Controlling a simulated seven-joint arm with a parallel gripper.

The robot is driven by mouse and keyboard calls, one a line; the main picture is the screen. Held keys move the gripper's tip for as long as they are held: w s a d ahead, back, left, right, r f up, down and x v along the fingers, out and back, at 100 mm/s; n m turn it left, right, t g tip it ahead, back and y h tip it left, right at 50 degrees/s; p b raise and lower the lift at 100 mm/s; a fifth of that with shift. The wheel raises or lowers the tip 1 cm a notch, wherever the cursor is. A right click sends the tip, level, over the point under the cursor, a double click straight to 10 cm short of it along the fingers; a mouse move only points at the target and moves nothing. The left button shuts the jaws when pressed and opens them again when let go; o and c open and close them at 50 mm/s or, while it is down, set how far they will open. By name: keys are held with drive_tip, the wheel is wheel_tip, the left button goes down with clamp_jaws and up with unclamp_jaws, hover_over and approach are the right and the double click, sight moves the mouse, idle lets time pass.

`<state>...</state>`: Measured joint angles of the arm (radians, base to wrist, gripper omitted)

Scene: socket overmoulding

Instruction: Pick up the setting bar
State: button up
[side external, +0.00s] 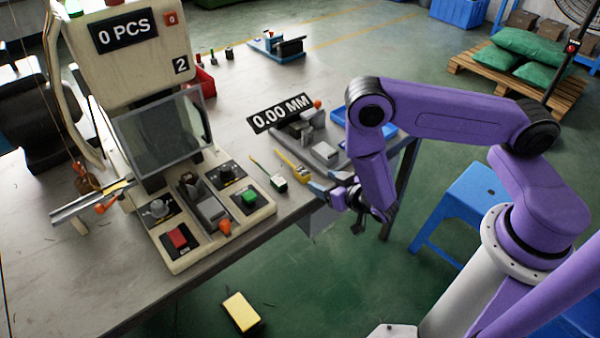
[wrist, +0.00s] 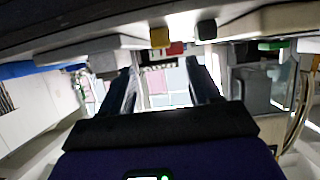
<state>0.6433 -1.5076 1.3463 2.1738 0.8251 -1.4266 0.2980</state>
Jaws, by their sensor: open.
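I cannot tell for sure which thing is the setting bar. A long yellow tool (side external: 292,166) lies near the table's front edge, with a thin tool with a green end (side external: 276,180) beside it. A grey block (side external: 325,152) sits on the measuring station under the "0.00 MM" sign (side external: 281,114). My gripper (side external: 345,208) hangs at the front edge of the table, right of the yellow tool. In the wrist view its two dark fingers (wrist: 163,78) stand apart with nothing between them. The wrist view is tilted, with the table along the top.
The moulding machine (side external: 185,210) with knobs, red and green buttons and a clear guard stands left. A blue tray (side external: 350,118) lies behind my arm. A blue vice (side external: 278,46) is at the back. A blue stool (side external: 468,210) and a yellow block (side external: 241,312) are on the floor.

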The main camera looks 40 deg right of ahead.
sight(307, 175)
drive_tip(key=shift+x, duration=4.7)
drive_tip(key=shift+s+a+f, duration=0.1)
drive_tip(key=shift+f, duration=0.1)
drive_tip(key=c, duration=1.1)
